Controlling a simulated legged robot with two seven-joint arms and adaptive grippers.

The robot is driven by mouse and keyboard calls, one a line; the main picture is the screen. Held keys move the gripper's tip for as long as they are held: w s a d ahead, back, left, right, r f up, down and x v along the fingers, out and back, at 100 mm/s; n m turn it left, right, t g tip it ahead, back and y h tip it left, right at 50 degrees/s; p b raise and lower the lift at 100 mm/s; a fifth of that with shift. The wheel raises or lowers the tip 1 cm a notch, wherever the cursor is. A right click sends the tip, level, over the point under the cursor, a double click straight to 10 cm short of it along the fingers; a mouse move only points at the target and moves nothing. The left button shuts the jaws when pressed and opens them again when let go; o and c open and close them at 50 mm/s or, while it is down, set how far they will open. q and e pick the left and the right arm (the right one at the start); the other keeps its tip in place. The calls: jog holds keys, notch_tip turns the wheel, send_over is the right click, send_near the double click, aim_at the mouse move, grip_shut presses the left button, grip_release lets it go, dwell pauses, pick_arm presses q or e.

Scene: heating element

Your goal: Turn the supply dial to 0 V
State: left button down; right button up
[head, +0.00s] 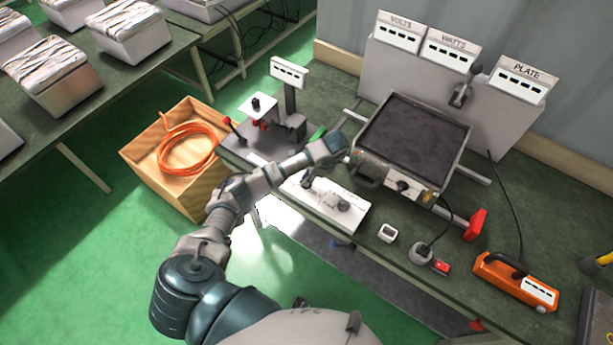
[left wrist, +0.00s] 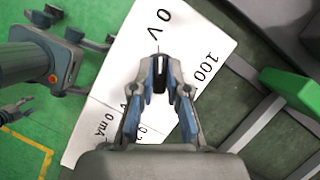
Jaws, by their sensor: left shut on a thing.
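The white supply panel (head: 325,198) lies on the bench's front edge, below the dark-topped unit. It fills the middle of the left wrist view (left wrist: 215,50), with "0 V", "100" and "0 mA" printed on it. My left gripper (head: 308,183) reaches down onto the panel's left part. In the left wrist view my left gripper (left wrist: 160,88) is shut on the supply dial (left wrist: 160,66), a dark knob with a pale line. The line runs up the picture, roughly towards "0 V"; its exact reading is unclear.
The dark-topped unit (head: 413,133) stands behind the panel, and VOLTS, WATTS and PLATE meters (head: 522,78) stand on a grey cabinet. A wooden crate with orange cable (head: 152,150) stands left of the bench.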

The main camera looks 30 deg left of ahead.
pick_arm(q)
jog(key=shift+d+n, duration=0.15)
jog(key=shift+n, duration=0.45)
jog(key=c, duration=1.2)
grip_release()
jog(key=shift+w, duration=0.15)
jog(key=shift+o, duration=0.2)
jog(key=v, duration=1.2)
jog(key=shift+w, duration=0.25)
jog(key=shift+f, duration=0.1)
